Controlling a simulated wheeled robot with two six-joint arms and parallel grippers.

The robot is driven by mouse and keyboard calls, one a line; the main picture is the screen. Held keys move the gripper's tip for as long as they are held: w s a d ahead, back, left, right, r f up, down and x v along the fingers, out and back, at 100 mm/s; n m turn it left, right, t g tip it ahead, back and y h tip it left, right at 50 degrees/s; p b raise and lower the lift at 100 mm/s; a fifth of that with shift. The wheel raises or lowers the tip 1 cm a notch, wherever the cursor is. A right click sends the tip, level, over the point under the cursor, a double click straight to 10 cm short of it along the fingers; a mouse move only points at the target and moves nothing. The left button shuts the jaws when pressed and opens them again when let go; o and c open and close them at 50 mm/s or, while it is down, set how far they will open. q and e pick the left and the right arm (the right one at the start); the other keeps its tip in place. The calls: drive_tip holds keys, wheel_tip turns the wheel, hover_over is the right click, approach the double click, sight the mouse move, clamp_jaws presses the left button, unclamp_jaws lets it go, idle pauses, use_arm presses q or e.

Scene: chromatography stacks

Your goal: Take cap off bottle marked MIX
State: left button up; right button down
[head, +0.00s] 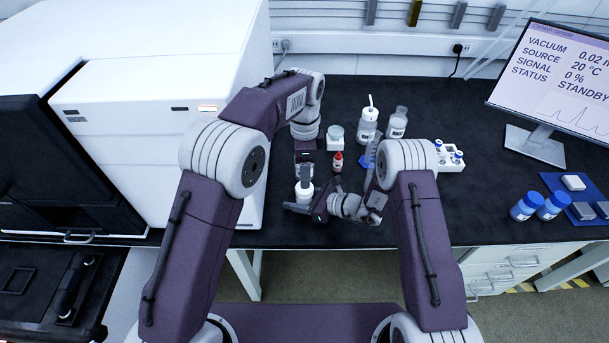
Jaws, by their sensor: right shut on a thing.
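A small white bottle (304,192) stands near the front edge of the black bench, between my two grippers; its label is too small to read, so I cannot confirm MIX. My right gripper (305,208) comes in from the right, low at the bottle, and is shut on it. My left gripper (305,178) points down from above, right over the bottle's top. Its dark fingers hide the cap, and I cannot tell whether they are open or shut.
Close behind stand a small red bottle (337,162), a jar (335,138), a wash bottle (369,122) and a clear bottle (397,123). A vial rack (451,158) and blue-capped bottles (525,207) are right. A white instrument (170,105) borders the left.

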sight(304, 198)
use_arm(q)
drive_tip(key=shift+r, duration=0.25)
wheel_tip(304, 198, down, 8)
drive_tip(key=shift+f, duration=0.1)
clamp_jaws()
drive_tip(key=n, duration=0.3)
idle(0.3)
drive_tip(key=shift+o, duration=0.5)
unclamp_jaws()
